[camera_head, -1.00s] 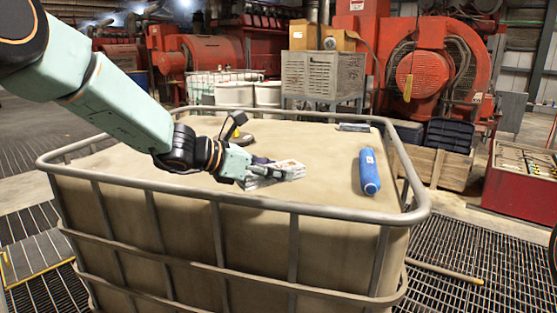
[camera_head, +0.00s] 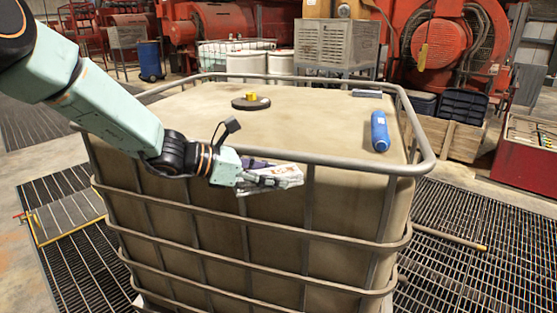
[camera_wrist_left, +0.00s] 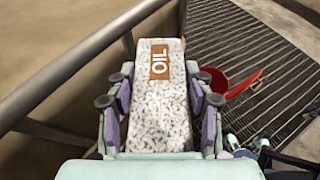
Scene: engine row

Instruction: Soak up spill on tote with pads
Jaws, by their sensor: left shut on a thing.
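My left gripper (camera_head: 262,180) is shut on a white, grey-flecked pad pack with a brown OIL label (camera_wrist_left: 160,95). In the head view the pack (camera_head: 285,177) shows in front of the near top rail of the tote. The wrist view shows the pack between both fingers, with the tote rail to the left and floor grating to the right. The large beige tote (camera_head: 330,115) stands in a grey tube cage. A dark round cap with a yellow centre (camera_head: 250,101) is on its top. I cannot make out a spill. My right gripper is not in view.
A blue bottle (camera_head: 379,132) lies on the tote top at right, and a small dark flat item (camera_head: 367,93) lies near the far edge. The cage rail (camera_head: 350,164) rims the top. Floor grating (camera_head: 480,240) lies to the right, and red machines stand behind.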

